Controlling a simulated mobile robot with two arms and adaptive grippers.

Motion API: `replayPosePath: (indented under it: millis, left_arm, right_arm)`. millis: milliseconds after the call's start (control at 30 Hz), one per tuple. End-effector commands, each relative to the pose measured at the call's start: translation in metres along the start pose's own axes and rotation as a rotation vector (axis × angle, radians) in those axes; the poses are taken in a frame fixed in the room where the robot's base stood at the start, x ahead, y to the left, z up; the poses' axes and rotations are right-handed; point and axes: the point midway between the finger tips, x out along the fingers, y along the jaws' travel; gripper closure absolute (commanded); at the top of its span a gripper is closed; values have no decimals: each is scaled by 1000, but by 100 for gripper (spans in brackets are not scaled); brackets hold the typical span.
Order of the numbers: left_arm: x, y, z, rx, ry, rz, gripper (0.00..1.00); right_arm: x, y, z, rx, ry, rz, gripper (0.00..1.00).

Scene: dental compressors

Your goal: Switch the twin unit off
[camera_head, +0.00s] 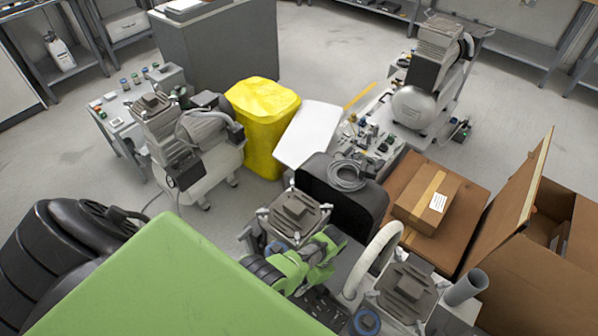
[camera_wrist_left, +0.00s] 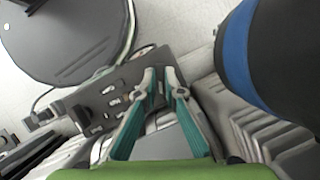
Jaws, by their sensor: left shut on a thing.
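The twin unit stands at the front centre of the head view, with two finned grey heads, one at left (camera_head: 297,212) and one at right (camera_head: 407,285), and a pale curved hose (camera_head: 372,262). My green left gripper (camera_head: 318,262) is down between the heads; its fingertips are hard to make out there. In the left wrist view, its teal fingers (camera_wrist_left: 160,76) are nearly together at the edge of a dark panel (camera_wrist_left: 108,100) with small switches and fittings. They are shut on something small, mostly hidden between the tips. The switch position cannot be told. My right gripper is not in view.
A dark cylinder with a blue band (camera_wrist_left: 236,50) is close on the right of the wrist view, beside grey fins (camera_wrist_left: 255,130). Cardboard boxes (camera_head: 428,200) stand right of the unit. A yellow bin (camera_head: 262,125) and another compressor (camera_head: 190,150) stand behind.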

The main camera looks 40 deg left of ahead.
Motion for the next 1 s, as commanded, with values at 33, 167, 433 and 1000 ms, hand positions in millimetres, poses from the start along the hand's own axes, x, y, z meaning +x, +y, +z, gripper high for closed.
replayPosePath:
  millis: [33,167,433,1000]
  left_arm:
    - [1,0,0,-3,0,2,100]
    - [1,0,0,-4,0,3,100]
    - [1,0,0,-3,0,2,76]
    - [-12,0,-1,-2,3,0,74]
  right_arm:
    - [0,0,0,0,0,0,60]
    - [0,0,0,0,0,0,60]
    - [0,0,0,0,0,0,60]
    - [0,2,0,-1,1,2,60]
